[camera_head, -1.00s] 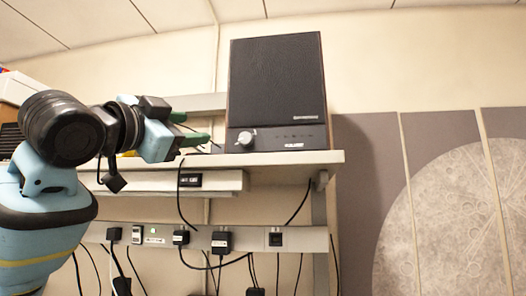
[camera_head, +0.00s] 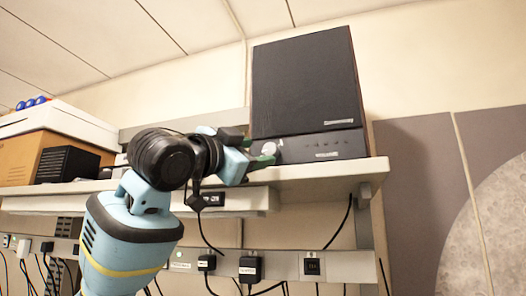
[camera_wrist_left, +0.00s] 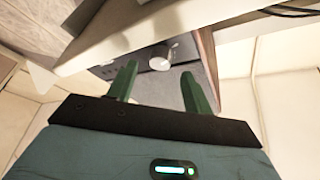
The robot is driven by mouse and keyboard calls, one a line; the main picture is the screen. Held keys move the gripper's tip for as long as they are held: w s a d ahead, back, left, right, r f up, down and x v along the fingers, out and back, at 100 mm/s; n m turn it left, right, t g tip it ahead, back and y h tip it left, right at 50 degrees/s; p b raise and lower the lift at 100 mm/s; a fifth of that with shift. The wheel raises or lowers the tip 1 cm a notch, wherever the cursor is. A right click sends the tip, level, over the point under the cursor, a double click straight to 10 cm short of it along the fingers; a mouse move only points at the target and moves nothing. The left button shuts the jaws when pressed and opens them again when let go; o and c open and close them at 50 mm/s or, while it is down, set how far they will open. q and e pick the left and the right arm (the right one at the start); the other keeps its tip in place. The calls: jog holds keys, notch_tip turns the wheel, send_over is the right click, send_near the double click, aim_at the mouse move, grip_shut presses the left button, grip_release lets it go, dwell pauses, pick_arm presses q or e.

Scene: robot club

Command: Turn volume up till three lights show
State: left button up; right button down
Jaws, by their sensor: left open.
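The dark speaker (camera_head: 306,85) stands on the shelf at upper right in the head view. Its front strip carries a silver volume knob (camera_head: 269,149) at the left end. Small marks sit on the strip to the knob's right; I cannot make out any lit light. My left gripper (camera_head: 264,158), with green fingers, is open close by the knob. In the left wrist view the knob (camera_wrist_left: 161,58) shows between and just beyond the open fingertips (camera_wrist_left: 157,74). I cannot tell whether they touch it. My right gripper is out of view.
The shelf (camera_head: 325,174) runs under the speaker, its front edge just below my left gripper. A cardboard box (camera_head: 35,150) and a black box (camera_head: 68,164) stand at the left. Plugs and cables hang from a power rail (camera_head: 330,267) below.

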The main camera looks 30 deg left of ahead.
aim_at(268, 150)
pick_arm(q)
jog(key=shift+x, duration=1.75)
jog(key=shift+c, duration=0.3)
jog(key=c, duration=0.9)
